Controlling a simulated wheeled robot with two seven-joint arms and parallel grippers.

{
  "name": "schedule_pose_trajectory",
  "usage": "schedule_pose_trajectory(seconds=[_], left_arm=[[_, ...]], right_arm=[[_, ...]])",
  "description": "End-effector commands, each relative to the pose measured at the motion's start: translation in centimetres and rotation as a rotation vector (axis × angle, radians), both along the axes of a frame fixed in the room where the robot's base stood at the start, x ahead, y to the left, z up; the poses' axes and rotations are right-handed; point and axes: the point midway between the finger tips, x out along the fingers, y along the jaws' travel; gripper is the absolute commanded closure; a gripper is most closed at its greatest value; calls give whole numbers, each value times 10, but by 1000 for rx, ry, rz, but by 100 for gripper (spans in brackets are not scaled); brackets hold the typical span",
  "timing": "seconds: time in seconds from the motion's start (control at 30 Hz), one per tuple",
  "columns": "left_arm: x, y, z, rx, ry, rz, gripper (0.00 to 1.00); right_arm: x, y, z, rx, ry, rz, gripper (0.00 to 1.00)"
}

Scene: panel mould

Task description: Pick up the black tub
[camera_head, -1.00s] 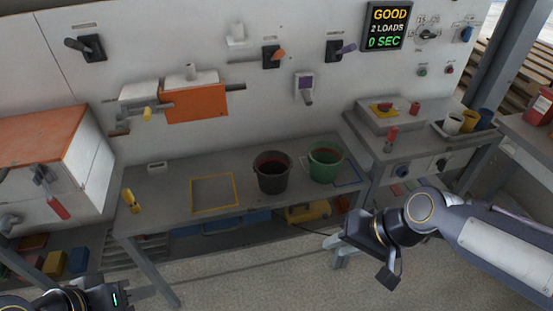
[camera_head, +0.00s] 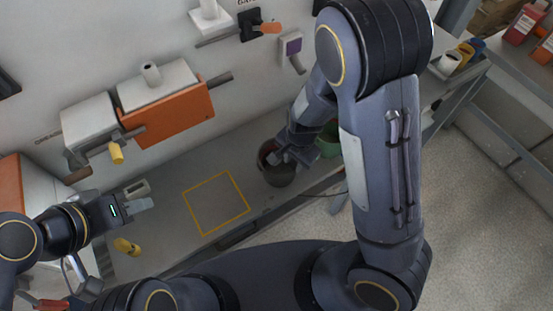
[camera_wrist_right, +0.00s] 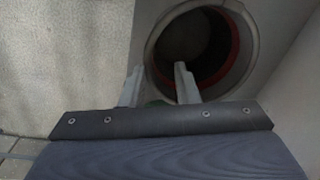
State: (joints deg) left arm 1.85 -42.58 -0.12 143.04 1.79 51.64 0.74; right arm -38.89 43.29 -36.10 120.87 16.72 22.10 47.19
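The black tub (camera_head: 280,178) stands upright on the bench, right of the yellow outlined square. My right arm hides part of it. In the right wrist view the tub's round mouth (camera_wrist_right: 205,45) shows, with a red band inside. My right gripper (camera_head: 282,157) is at the tub's rim. In the right wrist view the right gripper's fingers (camera_wrist_right: 160,85) are apart with nothing visibly clamped: one lies over the tub's mouth, the other outside the rim. Whether they touch it I cannot tell. My left gripper (camera_head: 140,205) is above the bench's left end, away from the tub; its finger gap is unclear.
A green tub (camera_head: 328,148) stands close to the right of the black tub, partly hidden by my arm. The yellow outlined square (camera_head: 187,205) is empty. A yellow-handled tool (camera_head: 127,247) lies at the bench's left. An orange-fronted box (camera_head: 168,115) juts from the panel.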

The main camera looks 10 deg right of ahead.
Motion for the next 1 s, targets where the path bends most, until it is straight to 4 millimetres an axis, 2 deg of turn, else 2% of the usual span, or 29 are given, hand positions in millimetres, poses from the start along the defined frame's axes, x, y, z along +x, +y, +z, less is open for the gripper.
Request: schedule_pose_trajectory(seconds=[0.4, 0.53, 0.73, 0.93, 1.0], left_arm=[[0, 0, -2, 0, 0, 0, 64], [0, 0, -2, 0, 0, 0, 64], [0, 0, -2, 0, 0, 0, 64], [0, 0, -2, 0, 0, 0, 64], [0, 0, -2, 0, 0, 0, 64]], right_arm=[[-3, -1, -57, 1, 4, 0, 72], [-3, 0, -65, 2, 3, 1, 72], [-2, 0, -65, 2, 0, 2, 72], [-2, 0, -64, 2, 0, 2, 97], [-2, 0, -64, 2, 0, 2, 100]])
